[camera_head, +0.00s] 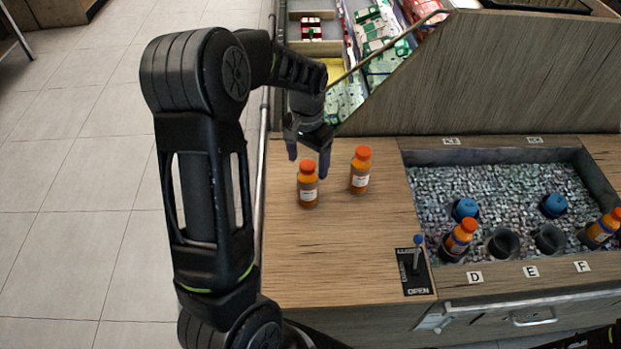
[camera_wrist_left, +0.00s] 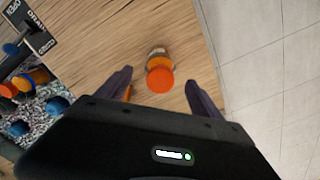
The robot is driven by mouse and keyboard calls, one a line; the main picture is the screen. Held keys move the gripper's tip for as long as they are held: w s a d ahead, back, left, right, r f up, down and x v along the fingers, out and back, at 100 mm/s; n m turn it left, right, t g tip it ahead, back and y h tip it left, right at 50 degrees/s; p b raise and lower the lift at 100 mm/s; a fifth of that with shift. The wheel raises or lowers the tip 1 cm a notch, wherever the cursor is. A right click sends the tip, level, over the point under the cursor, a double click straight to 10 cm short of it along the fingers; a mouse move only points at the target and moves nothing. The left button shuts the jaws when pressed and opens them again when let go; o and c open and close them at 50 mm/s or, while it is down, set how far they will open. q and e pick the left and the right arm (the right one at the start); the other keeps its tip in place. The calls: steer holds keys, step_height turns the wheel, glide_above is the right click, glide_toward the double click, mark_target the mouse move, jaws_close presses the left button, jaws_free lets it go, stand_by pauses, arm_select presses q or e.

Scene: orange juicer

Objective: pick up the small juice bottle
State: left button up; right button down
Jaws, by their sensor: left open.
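Two small juice bottles with orange caps and white labels stand upright on the wooden counter. The nearer-left bottle (camera_head: 308,187) is just below my left gripper (camera_head: 309,161) in the head view. The other bottle (camera_head: 360,172) stands to its right and a little farther back. In the left wrist view one bottle (camera_wrist_left: 160,78) shows cap-on between the spread fingers of my open left gripper (camera_wrist_left: 160,80), with no visible contact. A bit of orange, probably the other bottle (camera_wrist_left: 127,92), is mostly hidden behind the left finger. My right gripper is not seen.
A sunken bin of grey cubes (camera_head: 485,190) lies to the right, with tilted bottles (camera_head: 459,240) (camera_head: 603,229), blue caps and dark cup holders. A slanted wooden panel (camera_head: 500,80) rises behind. The counter's front is clear.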

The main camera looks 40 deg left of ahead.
mark_target(308, 180)
arm_select(q)
steer(key=shift+f, duration=1.3)
steer(key=shift+f, duration=0.1)
steer(key=shift+f+p, duration=0.3)
steer(key=shift+p, duration=0.15)
step_height(308, 180, down, 4)
steer(key=shift+f+p, duration=0.25)
steer(key=shift+p, duration=0.3)
steer(key=shift+c, duration=0.5)
jaws_close()
